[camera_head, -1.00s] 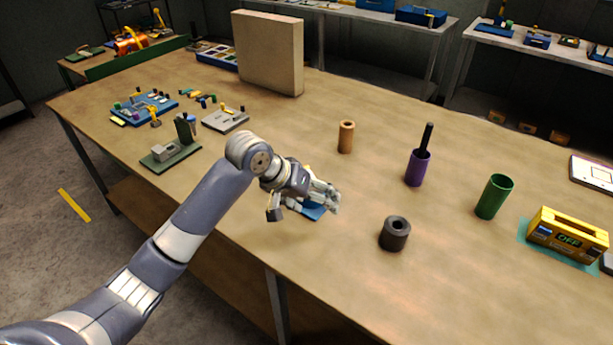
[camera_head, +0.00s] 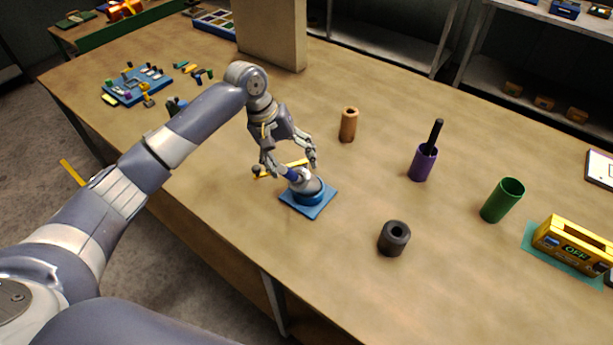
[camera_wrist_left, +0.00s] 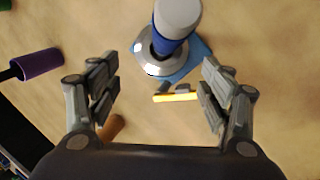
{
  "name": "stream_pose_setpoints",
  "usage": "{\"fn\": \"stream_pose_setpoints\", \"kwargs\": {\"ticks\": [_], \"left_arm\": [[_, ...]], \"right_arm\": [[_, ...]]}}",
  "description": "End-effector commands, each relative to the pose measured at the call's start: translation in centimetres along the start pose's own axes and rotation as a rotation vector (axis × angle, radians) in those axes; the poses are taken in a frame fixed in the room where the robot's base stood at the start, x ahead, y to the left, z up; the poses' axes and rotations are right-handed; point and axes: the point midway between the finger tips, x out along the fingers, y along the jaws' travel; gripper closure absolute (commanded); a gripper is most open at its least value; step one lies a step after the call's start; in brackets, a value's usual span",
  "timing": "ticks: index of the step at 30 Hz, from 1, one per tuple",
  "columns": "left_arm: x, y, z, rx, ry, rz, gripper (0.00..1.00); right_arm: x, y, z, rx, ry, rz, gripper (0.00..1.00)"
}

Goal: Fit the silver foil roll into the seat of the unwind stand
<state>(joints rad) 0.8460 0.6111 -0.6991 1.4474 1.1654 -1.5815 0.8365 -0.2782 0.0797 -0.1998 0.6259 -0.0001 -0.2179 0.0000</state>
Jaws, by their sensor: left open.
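My left gripper (camera_head: 289,164) points down with its fingers spread, empty, close to a silver-and-blue upright piece (camera_head: 306,183) on a square blue base (camera_head: 317,208). In the left wrist view this piece (camera_wrist_left: 176,18) has a pale grey top, a blue shaft and a shiny round flange; it stands beyond the open fingers (camera_wrist_left: 160,90). A dark grey hollow roll (camera_head: 394,239) stands upright to the right, apart from the gripper. I cannot tell for sure which piece is the silver foil roll or the unwind stand. My right gripper is not in view.
A copper roll (camera_head: 348,126), a purple cylinder (camera_head: 423,164) with a black rod and a green cylinder (camera_head: 502,202) stand to the right. A yellow box marked OFF (camera_head: 575,243) is at far right.

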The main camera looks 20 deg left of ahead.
Motion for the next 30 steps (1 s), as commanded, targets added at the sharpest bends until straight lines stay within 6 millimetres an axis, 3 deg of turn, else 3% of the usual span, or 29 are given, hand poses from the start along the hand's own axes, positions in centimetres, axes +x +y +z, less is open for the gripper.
{"fn": "stream_pose_setpoints", "kwargs": {"ticks": [10,18,26,27,30], "left_arm": [[3.3,0.1,0.1,0.0,-0.002,-0.001,0.28],[7.1,0.0,0.2,-0.001,-0.001,-0.001,0.28],[7.6,0.0,0.1,0.0,0.001,0.0,0.28],[7.6,0.0,0.1,0.0,0.002,0.0,0.3],[7.5,0.0,0.1,0.0,0.002,0.0,0.52]], "right_arm": [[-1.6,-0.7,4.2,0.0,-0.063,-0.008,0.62],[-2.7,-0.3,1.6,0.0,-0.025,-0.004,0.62],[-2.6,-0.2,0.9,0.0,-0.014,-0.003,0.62],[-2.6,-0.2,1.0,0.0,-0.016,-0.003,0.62],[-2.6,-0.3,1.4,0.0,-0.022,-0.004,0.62]]}}
